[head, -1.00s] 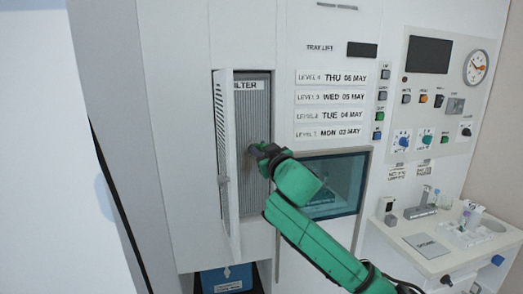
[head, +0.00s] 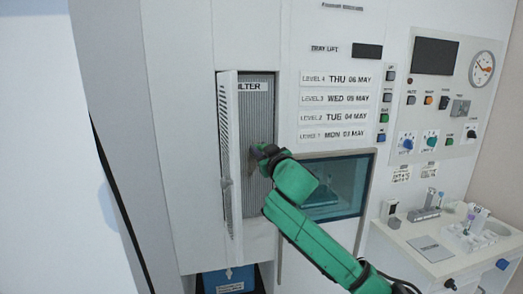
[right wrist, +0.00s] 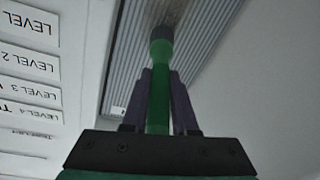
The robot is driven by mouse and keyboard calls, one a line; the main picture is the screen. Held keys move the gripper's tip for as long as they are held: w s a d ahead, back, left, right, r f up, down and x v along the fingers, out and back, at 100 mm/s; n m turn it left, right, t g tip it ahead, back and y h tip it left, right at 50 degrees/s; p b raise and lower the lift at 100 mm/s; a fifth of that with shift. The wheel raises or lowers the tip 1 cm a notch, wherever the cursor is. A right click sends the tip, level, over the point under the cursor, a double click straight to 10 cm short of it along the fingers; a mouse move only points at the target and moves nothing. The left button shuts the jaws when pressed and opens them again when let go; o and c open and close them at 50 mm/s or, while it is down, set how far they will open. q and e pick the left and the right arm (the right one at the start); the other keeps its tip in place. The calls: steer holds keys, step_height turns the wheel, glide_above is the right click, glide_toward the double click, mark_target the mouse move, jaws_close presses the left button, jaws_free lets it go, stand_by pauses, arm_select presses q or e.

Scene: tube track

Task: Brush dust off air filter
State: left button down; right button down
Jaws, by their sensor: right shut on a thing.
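The air filter (head: 258,115) is a grey ribbed panel in a recess of the white cabinet, under a "FILTER" label. Its narrow vented door (head: 228,170) stands open at the left. My right gripper (head: 264,154) is in front of the filter. In the right wrist view it (right wrist: 160,95) is shut on the green handle of a brush (right wrist: 159,100). The brush's brownish bristles (right wrist: 172,12) are at the ribbed filter (right wrist: 208,35); I cannot tell how firmly they touch. The arm hides the filter's lower right part. My left gripper is not in view.
Level labels (head: 335,100) and a dark glass window (head: 345,180) are right of the filter. A control panel (head: 440,100) and a white counter (head: 400,235) with small items stand farther right. A blue bin (head: 228,282) sits in an opening below the filter.

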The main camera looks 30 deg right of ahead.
steer(key=shift+w+d, duration=0.1)
steer(key=shift+w, duration=0.3)
steer(key=shift+s+d+f, duration=0.15)
steer(key=shift+d+f, duration=0.1)
steer(key=shift+d, duration=0.15)
steer(key=d, duration=0.2)
steer(key=f+b, duration=0.1)
steer(key=shift+s+d, duration=0.35)
steer(key=shift+d, duration=0.05)
steer(key=shift+w+a+p, duration=0.2)
steer(key=shift+w+a, duration=0.05)
steer(key=shift+a, duration=0.7)
steer(key=shift+w+a+p, duration=0.15)
steer(key=shift+w+a, duration=0.1)
steer(key=shift+a, duration=0.7)
